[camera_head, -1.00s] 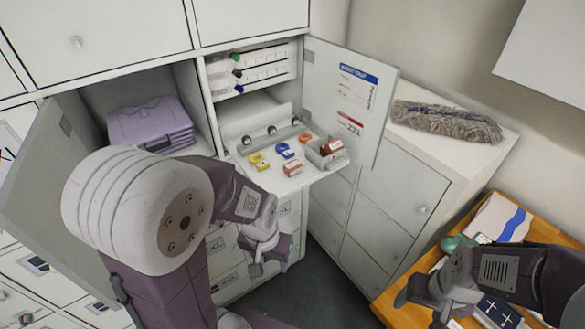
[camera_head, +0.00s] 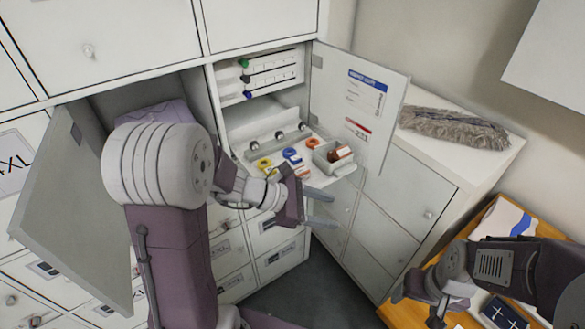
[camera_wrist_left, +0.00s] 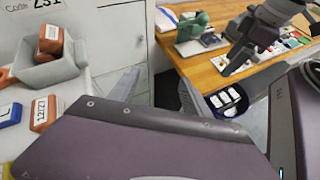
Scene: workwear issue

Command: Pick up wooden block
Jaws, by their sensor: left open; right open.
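More brown blocks (camera_head: 339,153) sit in a small grey bin (camera_head: 334,167) on the shelf; a brown block in that bin also shows in the left wrist view (camera_wrist_left: 75,52). My left gripper (camera_head: 326,207) is open and empty, in front of the shelf's front edge and right of the loose block. My right gripper (camera_head: 436,306) is open and empty over the wooden table.
An open cabinet door (camera_head: 372,110) stands right of the shelf. A grey mop head (camera_head: 452,127) lies on the white cabinet. The wooden table (camera_head: 395,313) holds several items at lower right. Floor space below is clear.

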